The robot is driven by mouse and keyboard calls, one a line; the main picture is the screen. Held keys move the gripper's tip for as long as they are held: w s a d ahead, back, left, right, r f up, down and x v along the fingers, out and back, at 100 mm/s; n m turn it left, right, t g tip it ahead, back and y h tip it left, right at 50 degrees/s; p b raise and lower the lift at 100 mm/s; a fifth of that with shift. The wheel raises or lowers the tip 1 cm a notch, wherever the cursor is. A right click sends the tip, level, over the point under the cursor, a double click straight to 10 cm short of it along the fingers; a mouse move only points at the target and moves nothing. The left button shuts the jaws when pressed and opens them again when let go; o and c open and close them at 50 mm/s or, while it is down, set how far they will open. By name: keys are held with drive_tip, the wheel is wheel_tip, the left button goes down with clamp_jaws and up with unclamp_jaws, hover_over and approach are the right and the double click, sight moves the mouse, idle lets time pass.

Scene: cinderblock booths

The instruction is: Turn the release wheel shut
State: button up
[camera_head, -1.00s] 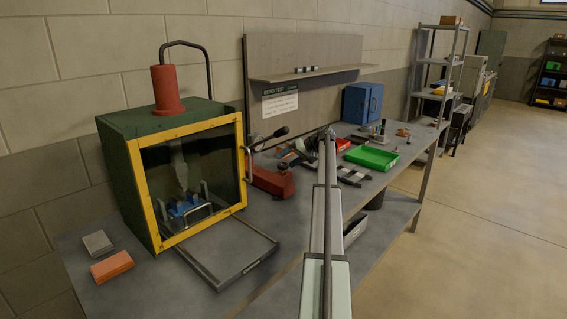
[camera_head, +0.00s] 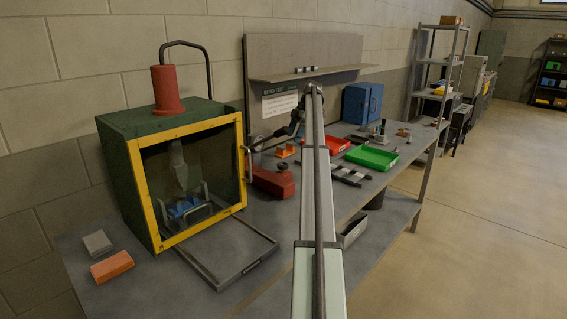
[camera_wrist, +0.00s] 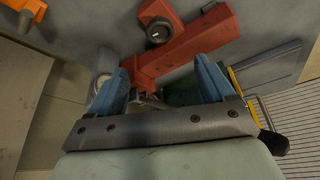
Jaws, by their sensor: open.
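The red hand pump (camera_head: 270,182) lies on the bench right of the green booth; it also shows in the wrist view (camera_wrist: 185,45). A dark round knob with a pale face (camera_wrist: 157,31) sits on the pump, beyond my fingertips. A grey round disc (camera_wrist: 103,78) shows partly behind my left finger; I cannot tell which of these is the release wheel. My gripper (camera_wrist: 160,82) is open and empty, blue fingers either side of the pump's narrow end in the picture. In the head view my gripper (camera_head: 296,121) is above the bench, behind the pump; contact is unclear.
The pump's lever (camera_head: 265,139) sticks out close to my gripper. The yellow-framed booth (camera_head: 188,185) stands left, with a grey tray frame (camera_head: 232,262) before it. An orange block (camera_head: 286,151), red tray (camera_head: 337,145) and green tray (camera_head: 372,158) lie to the right.

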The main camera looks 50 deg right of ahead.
sight(282, 164)
drive_tip(key=x, duration=1.3)
drive_tip(key=shift+a+f, duration=0.1)
drive_tip(key=shift+f, duration=0.2)
drive_tip(key=shift+c, duration=0.4)
drive_tip(key=c, duration=1)
